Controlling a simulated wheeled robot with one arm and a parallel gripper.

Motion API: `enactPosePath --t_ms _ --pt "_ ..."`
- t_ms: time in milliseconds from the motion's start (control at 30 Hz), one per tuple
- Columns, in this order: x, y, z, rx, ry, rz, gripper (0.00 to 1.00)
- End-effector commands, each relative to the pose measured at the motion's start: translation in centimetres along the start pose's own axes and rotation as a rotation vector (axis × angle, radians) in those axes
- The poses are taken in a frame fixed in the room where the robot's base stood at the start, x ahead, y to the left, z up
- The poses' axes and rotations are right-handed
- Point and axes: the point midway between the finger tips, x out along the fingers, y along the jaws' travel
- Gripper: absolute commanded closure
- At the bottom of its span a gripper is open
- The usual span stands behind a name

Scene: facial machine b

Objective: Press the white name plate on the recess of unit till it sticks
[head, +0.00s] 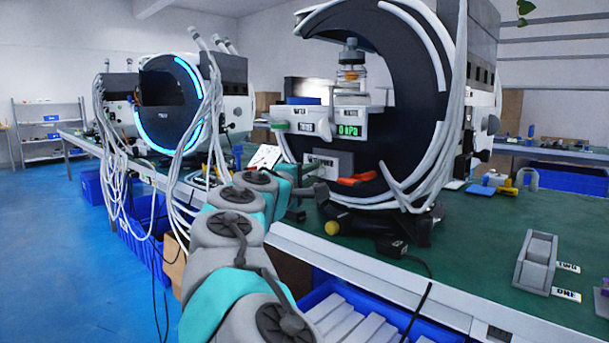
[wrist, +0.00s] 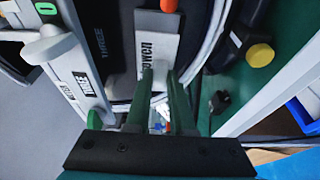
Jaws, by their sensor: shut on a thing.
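The unit (head: 385,100) is a large machine with a dark round face and white curved tubes. A grey panel (head: 345,160), likely the recess area, sits low on its front, and also shows in the wrist view (wrist: 167,28). The white name plate (wrist: 146,56), lettered POWER, lies against or just in front of this panel; it shows in the head view too (head: 321,163). My gripper (wrist: 161,75) is shut on the plate's near end, its green fingers pointing at the panel. Whether the plate is flush cannot be told.
An orange handle (head: 357,179) sits just right of the panel. A yellow-ended knob (head: 333,228) is below. White labelled blocks (head: 351,122) are above. A grey holder (head: 537,262) with plates ONE and TWO stands on the green bench at right. Cables hang at left.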

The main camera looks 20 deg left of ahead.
Motion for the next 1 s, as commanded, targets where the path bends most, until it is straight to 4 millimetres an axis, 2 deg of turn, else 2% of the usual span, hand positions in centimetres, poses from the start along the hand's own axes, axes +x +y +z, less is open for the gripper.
enactPosePath --t_ms 433,1000 --pt "2.6 -0.1 0.8 0.000 -0.001 -0.002 1.00" --pt "3.0 -0.1 0.9 0.000 -0.001 -0.001 1.00"
